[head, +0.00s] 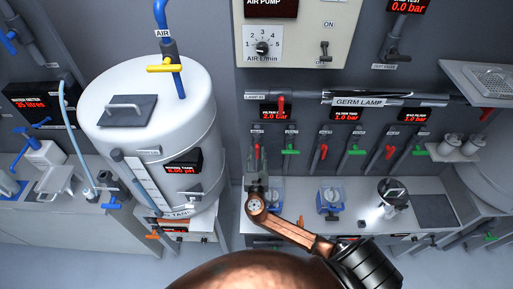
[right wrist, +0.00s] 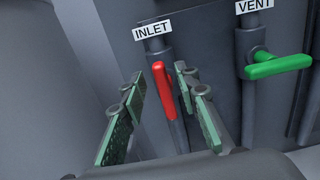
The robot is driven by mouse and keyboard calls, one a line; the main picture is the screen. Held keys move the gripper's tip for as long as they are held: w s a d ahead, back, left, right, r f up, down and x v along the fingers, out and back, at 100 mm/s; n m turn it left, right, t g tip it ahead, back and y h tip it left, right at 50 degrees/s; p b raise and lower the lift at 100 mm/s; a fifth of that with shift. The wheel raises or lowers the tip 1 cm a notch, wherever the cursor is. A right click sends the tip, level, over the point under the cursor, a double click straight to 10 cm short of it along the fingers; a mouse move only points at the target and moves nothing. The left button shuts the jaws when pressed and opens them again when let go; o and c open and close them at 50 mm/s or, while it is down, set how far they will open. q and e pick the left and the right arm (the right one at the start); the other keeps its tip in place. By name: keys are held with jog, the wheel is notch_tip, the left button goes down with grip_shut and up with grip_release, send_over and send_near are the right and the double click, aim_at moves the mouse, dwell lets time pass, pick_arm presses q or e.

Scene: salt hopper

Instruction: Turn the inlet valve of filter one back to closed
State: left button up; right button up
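The inlet valve's red handle (right wrist: 164,90) shows in the right wrist view below an INLET label (right wrist: 153,29). It hangs down, nearly in line with its grey pipe. My right gripper (right wrist: 160,82) is open, with its green-padded fingers on either side of the handle; a gap shows on the left, and contact on the right is hard to judge. My left gripper is in neither view.
The green vent handle (right wrist: 278,66) sticks out sideways close on the right. In the head view, more red and green valves (head: 323,152) line the wall to the right. A large white tank (head: 150,95) stands to the left. A bench with blue devices (head: 330,200) lies below.

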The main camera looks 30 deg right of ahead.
jog(key=shift+x, duration=1.45)
jog(key=shift+s, duration=0.1)
jog(key=shift+c, duration=0.3)
grip_shut()
